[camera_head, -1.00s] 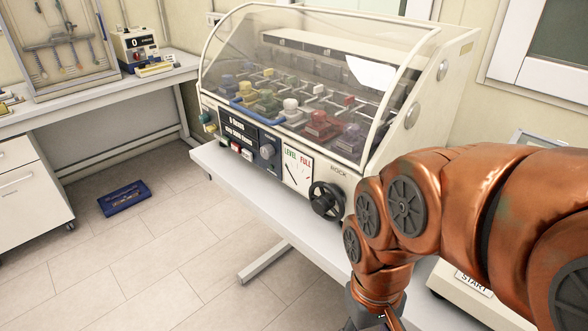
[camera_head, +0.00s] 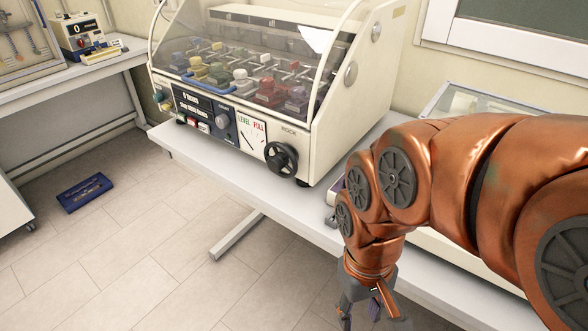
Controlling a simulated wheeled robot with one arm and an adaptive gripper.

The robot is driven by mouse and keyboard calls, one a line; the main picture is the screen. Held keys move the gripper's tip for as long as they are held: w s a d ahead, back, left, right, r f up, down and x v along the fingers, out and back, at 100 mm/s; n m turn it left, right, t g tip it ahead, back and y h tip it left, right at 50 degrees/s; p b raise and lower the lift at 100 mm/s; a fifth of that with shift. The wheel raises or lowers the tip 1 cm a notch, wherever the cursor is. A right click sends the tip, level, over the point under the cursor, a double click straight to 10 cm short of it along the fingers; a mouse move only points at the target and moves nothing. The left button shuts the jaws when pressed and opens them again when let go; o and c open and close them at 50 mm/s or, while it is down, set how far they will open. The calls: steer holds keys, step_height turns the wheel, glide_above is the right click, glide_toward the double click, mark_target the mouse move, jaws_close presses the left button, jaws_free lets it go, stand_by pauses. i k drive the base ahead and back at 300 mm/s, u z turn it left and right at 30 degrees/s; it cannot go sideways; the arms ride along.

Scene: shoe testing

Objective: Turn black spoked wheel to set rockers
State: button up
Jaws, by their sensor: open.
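The black spoked wheel (camera_head: 281,159) is on the front panel of the cream machine, at its right end under the word ROCK. It is fully in view and nothing touches it. The rockers (camera_head: 240,75), a set of coloured blocks on rods, sit behind the machine's clear cover. My gripper (camera_head: 366,318) hangs pointing down at the bottom of the picture, below and to the right of the wheel and apart from it. It is open, and I see nothing between its fingers. The fingertips are partly cut off by the picture's lower edge.
The machine (camera_head: 328,165) stands on a white bench (camera_head: 205,152). A gauge marked LEVEL and FULL (camera_head: 251,136) is left of the wheel. Another device (camera_head: 432,238) lies behind my arm on the right. A blue tray (camera_head: 85,193) is on the floor. Floor before the bench is clear.

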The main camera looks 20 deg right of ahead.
mark_target(281, 160)
steer(key=u, duration=0.05)
steer(key=k, duration=0.75)
steer(key=u, duration=0.8)
steer(key=i, duration=0.25)
steer(key=z, duration=0.05)
